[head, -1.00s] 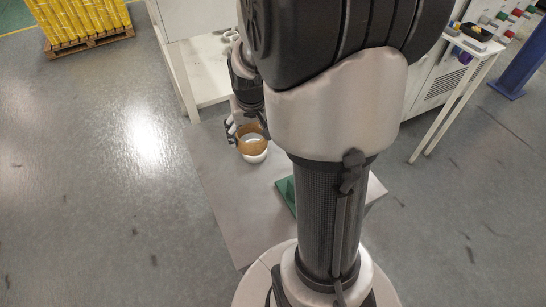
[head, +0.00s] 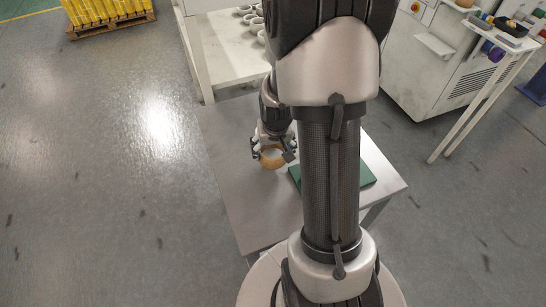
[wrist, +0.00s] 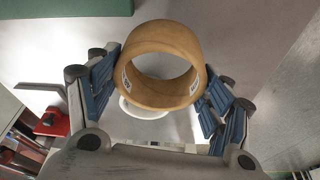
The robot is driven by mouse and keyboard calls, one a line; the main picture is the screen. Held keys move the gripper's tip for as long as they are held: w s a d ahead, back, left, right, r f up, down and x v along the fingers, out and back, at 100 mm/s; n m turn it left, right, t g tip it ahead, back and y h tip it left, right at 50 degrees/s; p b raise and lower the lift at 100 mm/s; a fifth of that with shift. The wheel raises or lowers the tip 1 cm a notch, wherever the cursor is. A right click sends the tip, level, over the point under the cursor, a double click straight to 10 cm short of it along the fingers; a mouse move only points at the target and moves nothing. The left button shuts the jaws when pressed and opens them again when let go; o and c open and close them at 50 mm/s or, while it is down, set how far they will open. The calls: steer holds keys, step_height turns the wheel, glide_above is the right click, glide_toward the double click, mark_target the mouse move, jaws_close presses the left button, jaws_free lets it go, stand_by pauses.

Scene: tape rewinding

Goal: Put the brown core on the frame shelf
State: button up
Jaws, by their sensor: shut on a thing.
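The brown core (head: 273,165) is a short, wide, hollow ring, held over the grey table (head: 237,205) in the head view. In the wrist view the core (wrist: 160,37) sits between the blue-padded fingers of my gripper (wrist: 160,90), which is shut on it from both sides. My gripper (head: 272,152) also shows in the head view. A white round thing (wrist: 143,110) shows partly behind the core in the wrist view. A white shelf (head: 228,62) in a white frame stands beyond the table; I cannot tell if it is the frame shelf.
A green board (head: 362,172) lies on the table, partly behind my arm. Several white rings (head: 250,18) are on the white shelf. A white machine (head: 425,70) and a narrow side table (head: 497,75) stand at the right.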

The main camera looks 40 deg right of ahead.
steer(key=shift+f+b, duration=0.5)
steer(key=shift+f, duration=1.25)
steer(key=shift+f, duration=0.2)
steer(key=o, duration=1.2)
steer(key=shift+c, duration=0.2)
steer(key=shift+r, duration=0.1)
